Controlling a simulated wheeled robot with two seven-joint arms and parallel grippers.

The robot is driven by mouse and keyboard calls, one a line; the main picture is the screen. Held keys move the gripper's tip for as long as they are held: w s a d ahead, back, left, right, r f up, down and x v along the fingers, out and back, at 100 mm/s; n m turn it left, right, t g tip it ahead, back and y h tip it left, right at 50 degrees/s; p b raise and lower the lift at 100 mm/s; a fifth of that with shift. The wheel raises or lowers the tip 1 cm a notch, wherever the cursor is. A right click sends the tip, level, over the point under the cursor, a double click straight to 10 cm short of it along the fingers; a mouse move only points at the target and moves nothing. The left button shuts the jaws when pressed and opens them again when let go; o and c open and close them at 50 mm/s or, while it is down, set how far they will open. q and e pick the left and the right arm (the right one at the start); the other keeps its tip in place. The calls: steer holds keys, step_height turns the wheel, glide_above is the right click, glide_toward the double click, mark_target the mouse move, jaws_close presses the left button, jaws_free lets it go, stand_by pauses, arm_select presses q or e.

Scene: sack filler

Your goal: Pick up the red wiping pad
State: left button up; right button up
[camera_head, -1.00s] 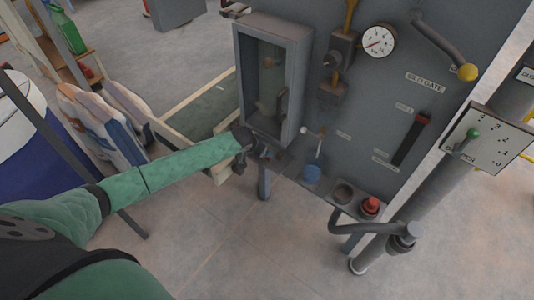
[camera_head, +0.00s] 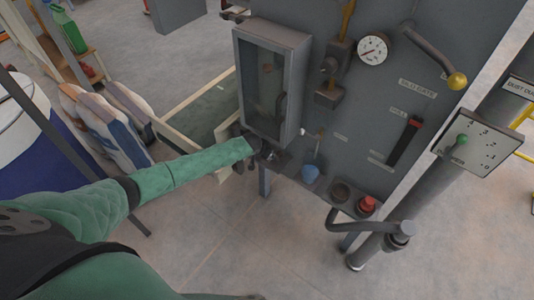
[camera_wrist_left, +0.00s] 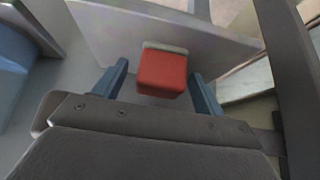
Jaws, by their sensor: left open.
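The red wiping pad (camera_wrist_left: 162,74) is a small red block with a pale strip along its far edge, seen in the left wrist view. It stands by a grey panel. My left gripper (camera_wrist_left: 158,86) is open, with one blue finger on each side of the pad and visible gaps between. In the head view my left gripper (camera_head: 268,152) is at the ledge under the grey glazed box, and I cannot make out the pad there. My right gripper is not in view.
The glazed box (camera_head: 241,75) hangs just above my left gripper. A blue cup (camera_head: 310,173), a dark round holder (camera_head: 340,192) and a red knob (camera_head: 367,205) sit along the ledge to the right. A bent grey pipe (camera_head: 345,225) is in front. Filled sacks (camera_head: 100,120) stand at left.

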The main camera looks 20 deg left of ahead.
arm_select(q)
steer(key=shift+f, duration=0.15)
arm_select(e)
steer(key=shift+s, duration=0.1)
arm_select(q)
steer(key=shift+w, duration=0.1)
steer(key=c, duration=1.1)
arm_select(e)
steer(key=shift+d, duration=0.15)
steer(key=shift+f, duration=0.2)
